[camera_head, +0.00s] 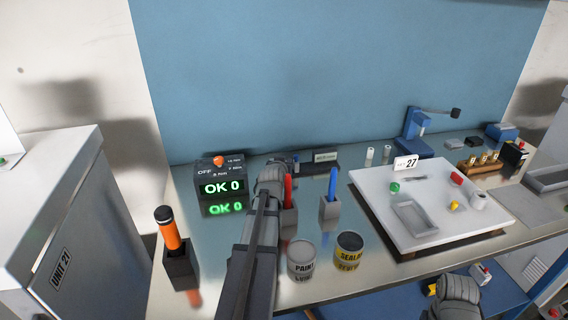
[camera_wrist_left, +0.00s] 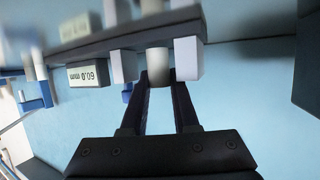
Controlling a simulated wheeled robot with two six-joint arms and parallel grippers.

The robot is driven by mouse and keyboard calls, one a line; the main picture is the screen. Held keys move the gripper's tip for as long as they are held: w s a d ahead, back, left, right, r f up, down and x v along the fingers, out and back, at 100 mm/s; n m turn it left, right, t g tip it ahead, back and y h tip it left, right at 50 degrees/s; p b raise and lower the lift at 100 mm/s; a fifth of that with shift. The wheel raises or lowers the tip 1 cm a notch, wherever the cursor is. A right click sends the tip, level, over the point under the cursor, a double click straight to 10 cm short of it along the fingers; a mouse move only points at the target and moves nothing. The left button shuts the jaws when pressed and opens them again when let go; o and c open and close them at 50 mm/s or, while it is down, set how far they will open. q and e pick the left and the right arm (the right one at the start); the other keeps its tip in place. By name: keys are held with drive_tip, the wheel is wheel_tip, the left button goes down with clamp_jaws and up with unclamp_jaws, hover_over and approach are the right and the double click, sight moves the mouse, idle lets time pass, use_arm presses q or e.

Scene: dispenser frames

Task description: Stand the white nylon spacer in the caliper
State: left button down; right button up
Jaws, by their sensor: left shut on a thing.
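My left gripper (camera_wrist_left: 160,82) is shut on a white spacer (camera_wrist_left: 158,66), which shows at its dark fingertips in the left wrist view. The caliper (camera_wrist_left: 95,47) is a dark bar with pale jaw blocks and a small readout, seemingly 60.0 mm. In that view the spacer appears between two pale jaw blocks (camera_wrist_left: 123,66); I cannot tell whether it touches them or its support. In the head view the caliper (camera_head: 320,163) stands at the back of the bench, and my left wrist hides its left part and the spacer. My right gripper is out of view; part of my right arm shows at bottom right.
Red (camera_head: 289,205) and blue (camera_head: 331,197) pens stand in holders close right of my left arm. Paint (camera_head: 301,262) and sealant (camera_head: 348,258) cans stand in front. A display box (camera_head: 220,180) stands left. A white tray (camera_head: 450,225) and two white cylinders (camera_head: 370,153) are right.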

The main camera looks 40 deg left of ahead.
use_arm(q)
drive_tip(key=shift+s+d+f+b, duration=0.25)
drive_tip(key=shift+f+b, duration=0.2)
drive_tip(key=shift+f, duration=0.15)
drive_tip(key=c, duration=0.6)
unclamp_jaws()
drive_tip(key=shift+s+d+r+p, duration=0.2)
drive_tip(key=shift+s+d+p, duration=0.15)
drive_tip(key=shift+s, duration=0.25)
drive_tip(key=v, duration=0.2)
drive_tip(key=p+v, duration=0.1)
drive_tip(key=v, duration=0.1)
drive_tip(key=p+v, duration=0.1)
drive_tip(key=v, duration=0.2)
drive_tip(key=shift+a+r, duration=0.3)
drive_tip(key=shift+r, duration=0.05)
drive_tip(key=shift+w+p, duration=0.3)
drive_tip(key=shift+w, duration=0.05)
